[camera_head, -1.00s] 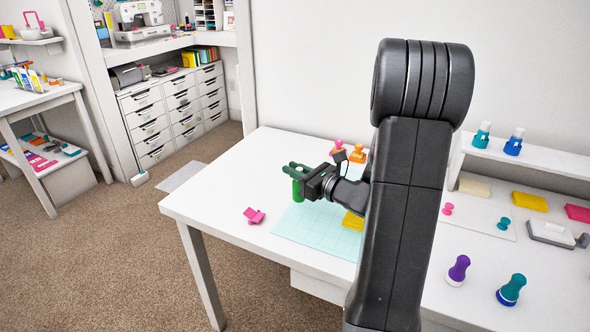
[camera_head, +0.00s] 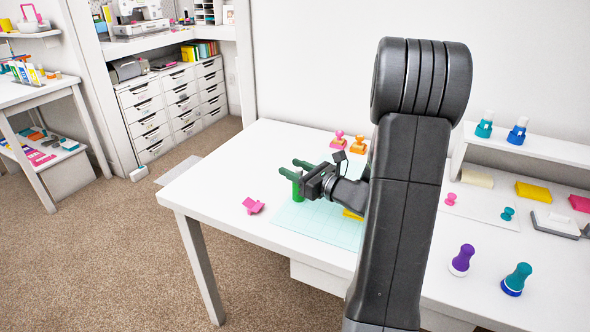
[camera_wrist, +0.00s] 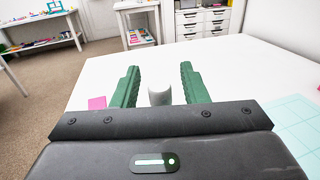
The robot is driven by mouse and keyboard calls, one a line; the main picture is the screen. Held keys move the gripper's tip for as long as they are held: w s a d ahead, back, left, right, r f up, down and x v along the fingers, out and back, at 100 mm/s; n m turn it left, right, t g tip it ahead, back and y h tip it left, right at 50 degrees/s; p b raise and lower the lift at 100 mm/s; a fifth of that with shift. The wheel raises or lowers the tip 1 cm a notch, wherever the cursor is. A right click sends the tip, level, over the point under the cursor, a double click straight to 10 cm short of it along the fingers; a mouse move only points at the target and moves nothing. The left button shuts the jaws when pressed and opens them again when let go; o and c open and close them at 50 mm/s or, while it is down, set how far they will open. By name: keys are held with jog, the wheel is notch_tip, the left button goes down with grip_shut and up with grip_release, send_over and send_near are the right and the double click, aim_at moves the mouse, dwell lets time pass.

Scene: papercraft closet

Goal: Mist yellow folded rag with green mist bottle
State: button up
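My gripper (camera_head: 297,169) is over the left part of the white table, with its two green fingers apart. The green mist bottle (camera_head: 297,190) shows just below the fingers at the left edge of the pale teal mat (camera_head: 318,228). A yellow piece, probably the folded rag (camera_head: 352,214), lies on the mat, mostly hidden behind my arm.
A pink clip-like object (camera_head: 253,205) lies left of the mat. Pink (camera_head: 339,140) and orange (camera_head: 358,145) stampers stand behind. Purple (camera_head: 462,261) and teal (camera_head: 516,279) stampers stand at right, below a raised shelf (camera_head: 540,147). The table's left end is clear.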

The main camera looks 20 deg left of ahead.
jog(key=p+v, duration=0.1)
jog(key=v, duration=1.3)
jog(key=shift+w, duration=0.1)
jog(key=shift+a, duration=0.15)
jog(key=b+x, duration=0.1)
jog(key=x, duration=1.2)
jog(key=shift+a, duration=0.45)
jog(key=shift+w+r+p, duration=0.1)
jog(key=shift+r+p, duration=0.35)
jog(key=shift+r, duration=0.05)
jog(key=shift+d+r, duration=0.1)
jog(key=shift+r, duration=0.25)
